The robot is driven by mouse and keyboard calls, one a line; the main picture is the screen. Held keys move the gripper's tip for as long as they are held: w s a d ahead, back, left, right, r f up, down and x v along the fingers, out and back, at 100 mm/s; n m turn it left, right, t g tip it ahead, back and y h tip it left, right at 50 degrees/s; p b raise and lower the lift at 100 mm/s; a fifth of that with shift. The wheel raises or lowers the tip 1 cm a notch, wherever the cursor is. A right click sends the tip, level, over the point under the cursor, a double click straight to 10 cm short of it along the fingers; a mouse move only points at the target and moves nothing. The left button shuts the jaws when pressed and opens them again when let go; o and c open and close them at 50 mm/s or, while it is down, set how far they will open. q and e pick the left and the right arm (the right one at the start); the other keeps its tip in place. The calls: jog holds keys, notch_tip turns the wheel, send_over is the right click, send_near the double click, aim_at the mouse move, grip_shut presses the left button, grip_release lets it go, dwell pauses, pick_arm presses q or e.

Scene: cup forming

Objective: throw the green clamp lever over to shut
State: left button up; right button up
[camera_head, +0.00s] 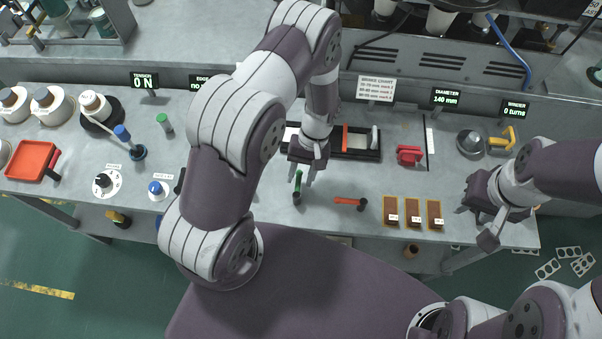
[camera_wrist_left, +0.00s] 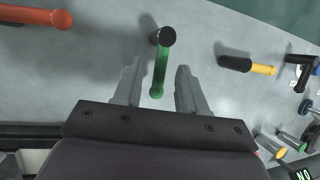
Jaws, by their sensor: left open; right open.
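The green clamp lever (camera_head: 298,181) is on the grey bench top, with a dark round pivot at its near end. In the left wrist view the lever (camera_wrist_left: 160,70) runs from that pivot back toward my palm, its green end lying between my fingers. My left gripper (camera_head: 305,178) is over it, pointing down and open, with a finger (camera_wrist_left: 187,92) on each side and gaps visible to both. I cannot tell the height of the fingertips against the lever. My right gripper (camera_head: 474,222) is open and empty at the right end of the bench, far from the lever.
An orange lever (camera_head: 345,201) lies just right of the green one. Brown trays (camera_head: 390,222) stand further right. A long black frame (camera_head: 366,155) and a red block (camera_head: 409,155) lie behind. A yellow-black handle (camera_wrist_left: 248,66) shows in the left wrist view.

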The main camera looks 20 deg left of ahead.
pick_arm(q)
jog(key=v, duration=1.2)
jog(key=shift+r, duration=0.2)
jog(key=s+a+r+m+t+b, duration=0.2)
jog(key=s+r+m+t+b, duration=0.2)
jog(key=s, duration=0.5)
notch_tip(320, 180, up, 3)
jog(key=shift+r+t+h, duration=0.15)
jog(key=shift+t+h, duration=0.25)
jog(key=shift+t, duration=0.8)
